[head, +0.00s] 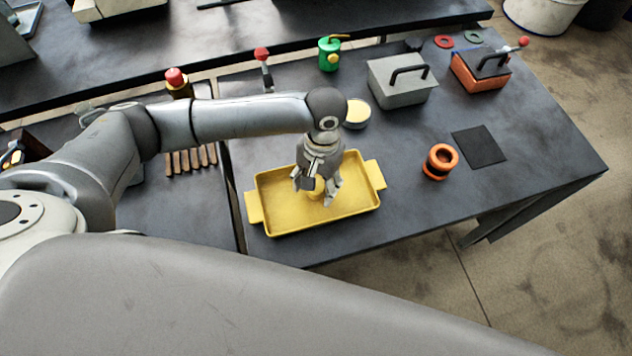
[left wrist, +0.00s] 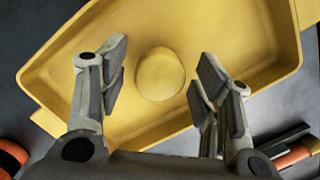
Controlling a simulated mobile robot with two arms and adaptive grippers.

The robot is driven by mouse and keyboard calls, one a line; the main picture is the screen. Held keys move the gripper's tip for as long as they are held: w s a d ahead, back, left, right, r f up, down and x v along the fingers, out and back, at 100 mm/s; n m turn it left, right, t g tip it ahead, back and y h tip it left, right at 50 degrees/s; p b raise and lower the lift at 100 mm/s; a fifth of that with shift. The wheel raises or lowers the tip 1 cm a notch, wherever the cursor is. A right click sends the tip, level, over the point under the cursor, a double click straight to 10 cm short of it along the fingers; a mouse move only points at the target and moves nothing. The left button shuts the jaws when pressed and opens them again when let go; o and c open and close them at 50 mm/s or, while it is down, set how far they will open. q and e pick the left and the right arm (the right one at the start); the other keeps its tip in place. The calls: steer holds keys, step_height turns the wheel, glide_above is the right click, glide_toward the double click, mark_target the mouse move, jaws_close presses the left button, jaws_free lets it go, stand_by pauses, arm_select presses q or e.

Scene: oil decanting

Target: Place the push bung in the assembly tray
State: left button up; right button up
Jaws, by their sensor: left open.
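The yellow assembly tray (head: 283,222) lies on the dark bench; it also fills much of the left wrist view (left wrist: 262,40). A round yellow piece, which looks like the push bung (left wrist: 160,74), sits on the tray floor in the left wrist view. My left gripper (head: 316,193) is over the tray, pointing down, with its fingers open. In the left wrist view its fingers (left wrist: 158,75) stand either side of the bung, with gaps on both sides. In the head view the gripper mostly hides the bung. My right gripper is in neither view.
An orange and black ring-shaped part (head: 440,161) and a dark square pad (head: 479,147) lie right of the tray. A grey box with a handle (head: 402,88), a green can (head: 329,55) and an orange box (head: 480,74) stand behind. The bench's front right is clear.

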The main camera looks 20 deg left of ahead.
mark_target(320, 179)
arm_select(q)
steer(key=shift+r, duration=0.1)
steer(key=shift+w+r, duration=0.1)
steer(key=shift+r, duration=0.25)
step_height(320, 179, up, 11)
steer(key=w+b, duration=0.1)
steer(key=shift+w+d+r+b, duration=0.15)
steer(key=shift+w+d+b, duration=0.05)
steer(key=shift+w+b, duration=0.15)
steer(key=shift+s, duration=0.1)
